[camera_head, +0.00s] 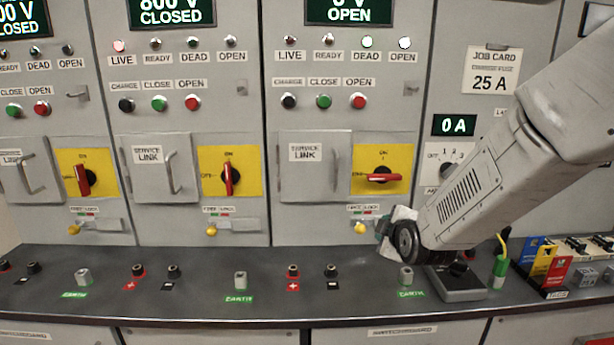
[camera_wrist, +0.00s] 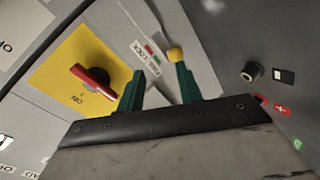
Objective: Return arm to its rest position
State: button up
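My arm reaches in from the right in the head view. My gripper (camera_head: 384,228) is beside the yellow knob (camera_head: 360,228) at the foot of the third cabinet. In the wrist view my gripper (camera_wrist: 159,70) has its two green fingers apart, with bare panel between them. The yellow knob (camera_wrist: 175,54) shows just beyond the right fingertip; I cannot tell whether they touch. The red rotary handle (camera_head: 383,178) on its yellow plate is horizontal. It also shows in the wrist view (camera_wrist: 94,80), left of the fingers.
A dark bench (camera_head: 190,275) with terminals and earth posts runs below the cabinets. A grey box (camera_head: 458,284) stands under my arm. A tray of coloured cards (camera_head: 553,272) is at the right. The third cabinet's service link door (camera_head: 315,165) is closed; its display (camera_head: 348,12) reads OPEN.

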jog(key=s+d+f+m+g, duration=0.15)
jog(key=s+m+g, duration=0.6)
jog(key=s, duration=0.75)
jog(key=s+d+r+m+g, duration=0.1)
jog(key=s+r+m, duration=0.1)
jog(key=s, duration=0.5)
jog(key=s+d+r+m+g, duration=0.1)
jog(key=s+r+m+g, duration=0.1)
jog(key=s, duration=0.6)
jog(key=s+d+r+m+g, duration=0.1)
jog(key=s+r, duration=0.3)
jog(key=s, duration=0.4)
jog(key=shift+s+d+r+m+h, duration=0.15)
jog(key=shift+d+r+m+h, duration=0.15)
jog(key=shift+d+m, duration=0.25)
jog(key=shift+a+f, duration=0.1)
